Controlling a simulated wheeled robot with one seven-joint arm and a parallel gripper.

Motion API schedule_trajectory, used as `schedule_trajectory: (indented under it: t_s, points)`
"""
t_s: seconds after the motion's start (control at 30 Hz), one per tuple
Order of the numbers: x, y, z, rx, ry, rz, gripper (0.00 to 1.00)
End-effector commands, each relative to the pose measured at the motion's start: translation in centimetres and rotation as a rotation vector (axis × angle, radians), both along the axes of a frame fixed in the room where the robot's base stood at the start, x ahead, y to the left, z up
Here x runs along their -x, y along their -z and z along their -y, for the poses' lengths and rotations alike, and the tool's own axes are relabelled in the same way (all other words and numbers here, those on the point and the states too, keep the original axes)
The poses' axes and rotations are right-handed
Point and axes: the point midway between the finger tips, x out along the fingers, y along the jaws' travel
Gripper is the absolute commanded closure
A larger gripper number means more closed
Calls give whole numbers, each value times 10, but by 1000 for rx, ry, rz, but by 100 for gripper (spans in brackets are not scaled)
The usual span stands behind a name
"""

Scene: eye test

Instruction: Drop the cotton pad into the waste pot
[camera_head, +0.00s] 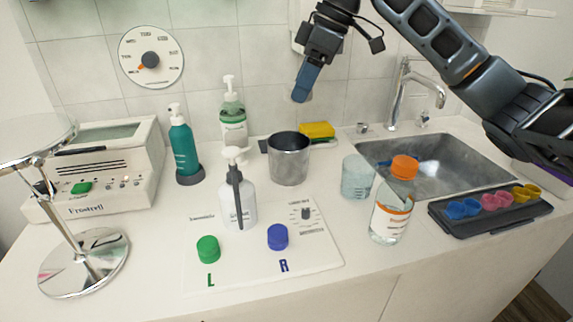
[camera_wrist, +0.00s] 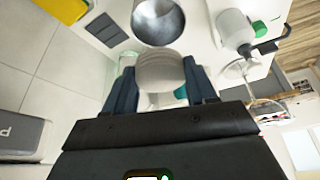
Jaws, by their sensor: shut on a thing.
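My gripper (camera_head: 301,94) is in the air above and behind the metal waste pot, in front of the tiled wall. In the wrist view its two dark blue fingers are shut on the cotton pad (camera_wrist: 160,72), a pale round disc. I cannot make out the pad in the head view. The waste pot (camera_head: 289,160) is a silver cylinder standing upright on the counter. It also shows in the wrist view (camera_wrist: 158,20), just beyond the pad, with its open mouth visible. The pad is apart from the pot.
A yellow sponge (camera_head: 317,130) lies behind the pot. A white pump bottle (camera_head: 237,205), a teal bottle (camera_head: 184,152) and a green-labelled bottle (camera_head: 232,122) stand left. A glass (camera_head: 357,178), an orange-capped bottle (camera_head: 391,215) and the sink (camera_head: 450,165) are right.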

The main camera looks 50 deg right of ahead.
Motion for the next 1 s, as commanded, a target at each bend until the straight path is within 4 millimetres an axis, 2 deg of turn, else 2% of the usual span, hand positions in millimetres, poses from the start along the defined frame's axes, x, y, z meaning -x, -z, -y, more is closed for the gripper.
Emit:
schedule_trajectory:
  t_s: [0.03,0.33,0.73,0.77,1.0]
  points:
    - [0,11,0,1,0,0,68]
    - [0,43,0,1,-1,-1,68]
    - [0,47,0,1,-1,-1,68]
    - [0,47,0,1,-1,-1,41]
    - [0,47,-1,0,-1,-1,18]
